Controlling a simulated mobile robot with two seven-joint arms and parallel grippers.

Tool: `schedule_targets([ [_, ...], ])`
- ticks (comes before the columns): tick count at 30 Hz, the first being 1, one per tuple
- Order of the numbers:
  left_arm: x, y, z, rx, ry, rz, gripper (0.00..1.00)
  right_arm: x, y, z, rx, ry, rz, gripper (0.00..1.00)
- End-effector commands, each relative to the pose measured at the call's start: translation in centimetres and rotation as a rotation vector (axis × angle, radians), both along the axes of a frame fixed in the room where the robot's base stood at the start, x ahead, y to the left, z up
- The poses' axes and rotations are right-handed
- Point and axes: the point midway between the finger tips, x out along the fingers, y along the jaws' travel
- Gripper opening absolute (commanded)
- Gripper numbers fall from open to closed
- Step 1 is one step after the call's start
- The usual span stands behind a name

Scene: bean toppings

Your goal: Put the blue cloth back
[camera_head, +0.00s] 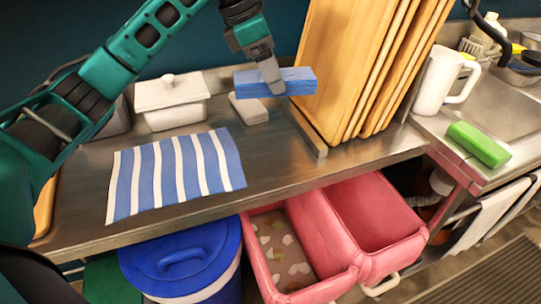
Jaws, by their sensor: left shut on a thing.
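The blue cloth (298,76) is a folded, flat block. My left gripper (270,85) is shut on it and holds it up in the air above the metal counter, to the left of the upright wooden boards. A blue-and-white striped cloth (180,172) lies flat on the counter at the left. A small pale grey block (248,108) lies on the counter just below and left of the held cloth. My right gripper is not in view.
A white lidded dish (172,102) stands at the back left. Wooden boards (345,60) lean beside the held cloth. A white mug (436,80) and green block (478,144) sit near the sink. Pink bins (335,225) and a blue lidded bucket (185,258) are below. The counter's front middle is clear.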

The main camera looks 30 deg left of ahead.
Motion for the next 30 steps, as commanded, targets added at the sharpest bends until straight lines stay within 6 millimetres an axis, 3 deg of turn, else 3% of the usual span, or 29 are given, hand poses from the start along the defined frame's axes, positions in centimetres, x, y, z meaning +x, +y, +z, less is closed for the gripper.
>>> schedule_targets([
  [6, 0.6, 1.0, 1.3, 0.001, 0.001, 0.196, 0.35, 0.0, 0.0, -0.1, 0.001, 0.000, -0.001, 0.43],
  [10, 0.6, 1.1, 0.3, 0.000, 0.006, 0.229, 0.35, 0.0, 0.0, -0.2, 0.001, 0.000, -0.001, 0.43],
  [24, 0.6, 1.1, -11.5, -0.001, 0.008, 0.228, 0.35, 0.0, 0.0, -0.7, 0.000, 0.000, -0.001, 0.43],
  [30, 0.6, 1.1, -14.0, -0.001, 0.003, 0.227, 0.35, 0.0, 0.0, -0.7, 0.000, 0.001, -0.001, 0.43],
])
